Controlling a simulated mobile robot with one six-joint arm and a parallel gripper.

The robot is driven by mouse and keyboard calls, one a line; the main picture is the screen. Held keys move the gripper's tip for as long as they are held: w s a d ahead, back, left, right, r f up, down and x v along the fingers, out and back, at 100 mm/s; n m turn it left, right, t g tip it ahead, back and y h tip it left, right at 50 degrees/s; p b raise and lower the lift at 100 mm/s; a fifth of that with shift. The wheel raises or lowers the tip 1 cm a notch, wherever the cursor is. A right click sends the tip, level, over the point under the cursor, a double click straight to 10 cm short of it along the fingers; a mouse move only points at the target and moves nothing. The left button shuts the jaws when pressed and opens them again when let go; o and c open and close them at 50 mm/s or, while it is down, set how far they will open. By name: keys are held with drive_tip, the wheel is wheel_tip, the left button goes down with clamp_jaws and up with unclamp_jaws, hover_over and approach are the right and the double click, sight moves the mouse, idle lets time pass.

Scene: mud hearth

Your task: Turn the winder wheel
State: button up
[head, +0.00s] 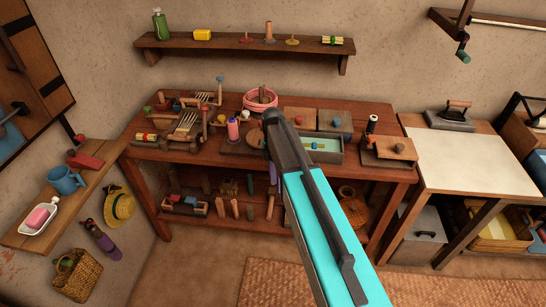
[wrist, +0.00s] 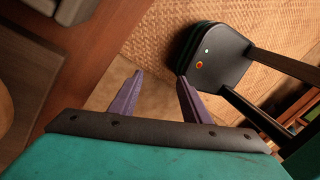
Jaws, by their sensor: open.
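My gripper (wrist: 160,76) shows in the wrist view as two purple fingers, spread apart with nothing between them. A pink spool (head: 233,128) stands upright on the workbench, left of my arm's far end. A brown round part (head: 272,118) shows right at that end; I cannot tell whether it is the winder wheel. A wooden device with a blue-knobbed crank (head: 220,82) stands further left at the back. No winder wheel shows in the wrist view.
The workbench (head: 165,156) holds a pink basket (head: 260,98), a pale tray (head: 322,150) and a black spool (head: 371,124). A shelf (head: 225,43) hangs above. A pale-topped table (head: 465,157) stands right. A woven mat (head: 290,283) lies on the floor.

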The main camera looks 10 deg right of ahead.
drive_tip(key=s+f+m+g, duration=0.1)
drive_tip(key=s+f+m, duration=0.9)
drive_tip(key=s+f, duration=0.4)
drive_tip(key=s+d+f+m+g, duration=0.1)
drive_tip(key=s+f+m, duration=0.9)
drive_tip(key=s, duration=1.4)
drive_tip(key=shift+s+d+f+m, duration=0.15)
drive_tip(key=shift+s+f+m, duration=0.15)
drive_tip(key=shift+f, duration=2.3)
drive_tip(key=c, duration=0.3)
